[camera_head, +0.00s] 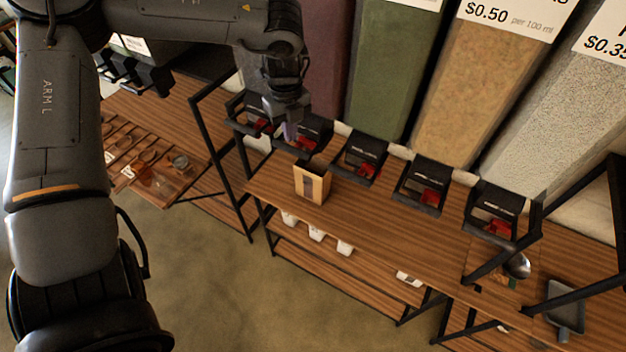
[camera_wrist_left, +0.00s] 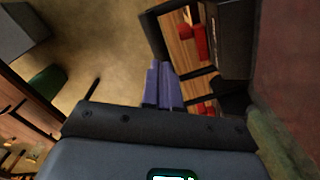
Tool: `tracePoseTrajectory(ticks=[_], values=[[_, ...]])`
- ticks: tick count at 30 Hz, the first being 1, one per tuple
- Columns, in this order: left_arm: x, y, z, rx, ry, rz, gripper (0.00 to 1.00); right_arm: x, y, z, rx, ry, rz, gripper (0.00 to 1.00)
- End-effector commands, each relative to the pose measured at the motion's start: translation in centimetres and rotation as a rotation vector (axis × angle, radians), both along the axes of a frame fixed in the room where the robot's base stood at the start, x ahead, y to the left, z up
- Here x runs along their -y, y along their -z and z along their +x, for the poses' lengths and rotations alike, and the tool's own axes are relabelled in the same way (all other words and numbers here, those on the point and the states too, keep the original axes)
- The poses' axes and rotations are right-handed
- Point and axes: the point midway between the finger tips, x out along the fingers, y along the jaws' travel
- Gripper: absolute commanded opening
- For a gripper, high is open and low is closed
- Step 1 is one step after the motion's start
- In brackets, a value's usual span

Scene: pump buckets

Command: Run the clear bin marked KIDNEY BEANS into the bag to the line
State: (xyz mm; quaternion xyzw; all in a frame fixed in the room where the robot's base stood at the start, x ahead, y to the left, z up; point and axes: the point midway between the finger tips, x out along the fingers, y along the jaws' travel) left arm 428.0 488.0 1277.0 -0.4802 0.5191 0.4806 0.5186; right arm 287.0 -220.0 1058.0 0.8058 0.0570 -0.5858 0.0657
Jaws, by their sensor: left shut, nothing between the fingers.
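A brown paper bag (camera_head: 312,184) with a dark front panel stands upright on the wooden shelf, below and to the right of my left gripper. A tall clear bin with dark red contents (camera_head: 322,60) rises behind my left gripper; no KIDNEY BEANS label is readable. Below it is a black dispenser with a red part (camera_head: 304,143). My left gripper (camera_head: 290,131) is shut and empty, in front of this dispenser. In the left wrist view, the purple fingers (camera_wrist_left: 163,86) are together, beside the red parts (camera_wrist_left: 198,42). The bag's fill line cannot be made out. My right gripper is not in view.
More bins stand to the right: green (camera_head: 392,65), tan (camera_head: 480,85) and grey speckled (camera_head: 565,125), with black dispensers below. A metal scoop (camera_head: 517,266) and a grey tray (camera_head: 565,310) lie at right. Black frame posts flank the shelf (camera_head: 395,225), bare right of the bag.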

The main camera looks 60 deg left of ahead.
Motion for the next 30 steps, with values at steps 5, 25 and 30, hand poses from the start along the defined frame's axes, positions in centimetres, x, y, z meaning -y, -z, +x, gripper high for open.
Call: tracePoseTrajectory(ticks=[5,25,30], values=[[0.0,-0.1,0.0,0.000,0.000,0.000,0.00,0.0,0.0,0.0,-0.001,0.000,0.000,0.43],[0.0,-5.0,0.0,0.001,0.000,0.000,0.00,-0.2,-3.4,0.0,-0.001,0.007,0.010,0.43],[0.0,-5.0,0.0,0.001,0.000,0.000,0.00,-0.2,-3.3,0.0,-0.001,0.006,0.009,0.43]])
